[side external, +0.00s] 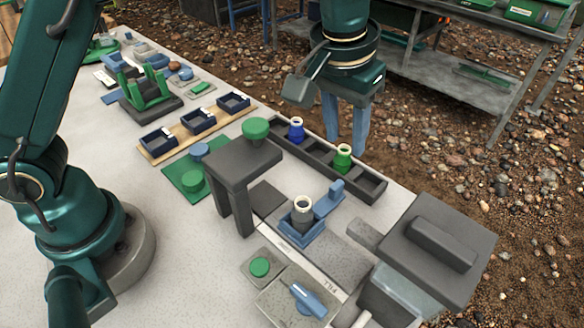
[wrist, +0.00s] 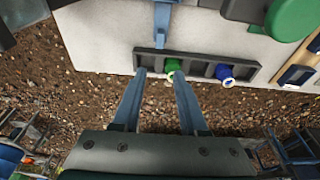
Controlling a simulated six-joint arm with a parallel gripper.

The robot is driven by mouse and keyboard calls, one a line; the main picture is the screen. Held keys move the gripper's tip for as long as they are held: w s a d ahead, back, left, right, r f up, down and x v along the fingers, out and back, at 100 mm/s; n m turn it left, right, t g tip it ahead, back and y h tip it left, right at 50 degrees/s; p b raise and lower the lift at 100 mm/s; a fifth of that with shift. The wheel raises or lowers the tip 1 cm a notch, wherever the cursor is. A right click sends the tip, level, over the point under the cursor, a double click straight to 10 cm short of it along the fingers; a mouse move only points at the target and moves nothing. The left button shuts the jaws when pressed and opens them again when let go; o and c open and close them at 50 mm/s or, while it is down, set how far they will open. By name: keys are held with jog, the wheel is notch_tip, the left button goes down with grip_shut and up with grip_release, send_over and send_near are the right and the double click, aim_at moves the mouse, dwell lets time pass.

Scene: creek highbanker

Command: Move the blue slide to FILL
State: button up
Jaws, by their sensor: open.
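The blue slide (side external: 303,238) is on the table beside the grey press-like stand. It carries a dark jar with a white collar (side external: 303,203), and its upright blue tab (side external: 335,189) is on the rack side. A blue piece at the top of the wrist view (wrist: 162,18) looks like part of this slide. The FILL lettering (side external: 329,284) is on a pale strip in front of the slide, apart from it. My gripper (side external: 346,146) is open and empty, fingers pointing down, beyond the dark rack and away from the slide. Its fingers also show in the wrist view (wrist: 160,78).
A dark rack (side external: 374,190) holds a blue jar (side external: 296,130) and a green jar (side external: 343,157) between my gripper and the slide. The grey stand (side external: 242,165) with a green knob and a dark grey block machine (side external: 438,245) flank the slide. Gravel lies beyond the table edge.

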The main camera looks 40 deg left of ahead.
aim_at(339, 184)
jog(key=shift+s+f+x, duration=0.1)
jog(key=shift+s+x, duration=0.25)
jog(key=shift+x, duration=1.15)
jog(key=shift+s+f+x, duration=0.1)
jog(key=shift+s+x, duration=0.25)
jog(key=shift+x, duration=1.15)
jog(key=shift+s+x, duration=0.35)
jog(key=shift+x, duration=1.15)
jog(key=shift+d, duration=0.1)
grip_shut()
jog(key=shift+d, duration=4.7)
